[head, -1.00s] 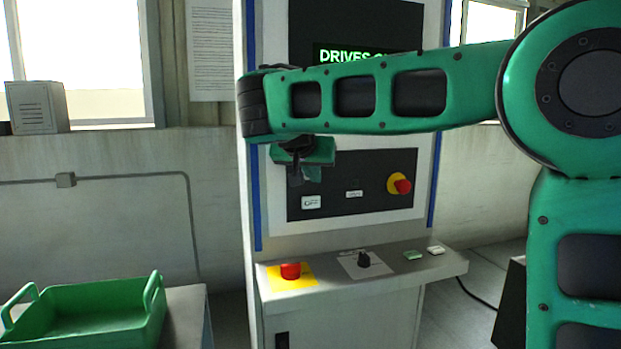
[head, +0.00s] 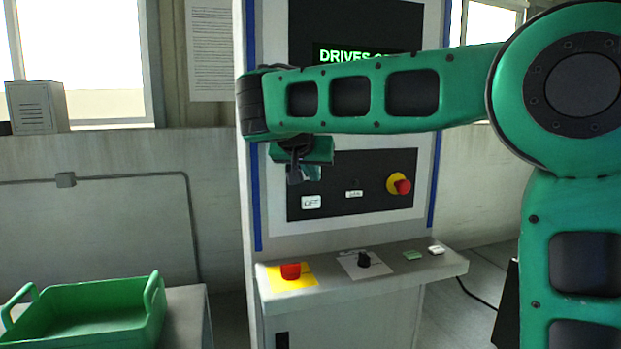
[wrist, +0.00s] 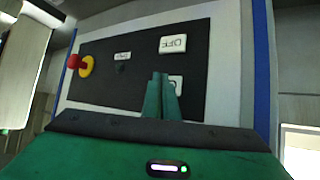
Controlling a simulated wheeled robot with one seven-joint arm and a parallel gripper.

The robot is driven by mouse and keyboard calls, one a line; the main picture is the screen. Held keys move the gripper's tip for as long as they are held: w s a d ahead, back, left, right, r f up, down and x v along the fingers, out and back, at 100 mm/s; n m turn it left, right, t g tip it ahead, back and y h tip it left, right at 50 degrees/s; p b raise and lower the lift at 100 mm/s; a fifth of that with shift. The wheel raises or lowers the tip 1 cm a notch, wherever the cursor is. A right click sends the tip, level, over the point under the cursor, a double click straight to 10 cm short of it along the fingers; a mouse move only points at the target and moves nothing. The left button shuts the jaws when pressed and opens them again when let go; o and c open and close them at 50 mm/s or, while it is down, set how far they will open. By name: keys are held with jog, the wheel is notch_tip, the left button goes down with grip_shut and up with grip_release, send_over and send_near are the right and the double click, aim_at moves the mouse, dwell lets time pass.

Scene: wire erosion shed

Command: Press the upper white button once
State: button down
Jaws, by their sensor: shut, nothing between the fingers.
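The dark control panel (head: 370,170) on the white cabinet carries two white buttons at its left side. The lower one, marked OFF (head: 311,202), is in clear sight; it shows upside down in the wrist view (wrist: 173,44). The upper white button (wrist: 177,84) is partly covered by my fingers in the wrist view, and mostly hidden behind my gripper in the head view. My gripper (head: 294,178) is shut and empty. Its fingertips (wrist: 160,77) point at the panel, overlapping the upper button's edge in the wrist view. I cannot tell whether they touch it.
A red emergency knob on yellow (head: 402,186) and a small label (head: 354,194) share the panel. The ledge (head: 440,262) below holds a red button (head: 291,271), a black selector (head: 364,259) and small buttons. A green tray (head: 90,300) stands at left.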

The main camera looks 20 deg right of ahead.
jog(key=shift+w, duration=0.35)
dwell(0.4)
dwell(0.3)
jog(key=shift+s, duration=0.8)
jog(key=s, duration=0.5)
dwell(0.6)
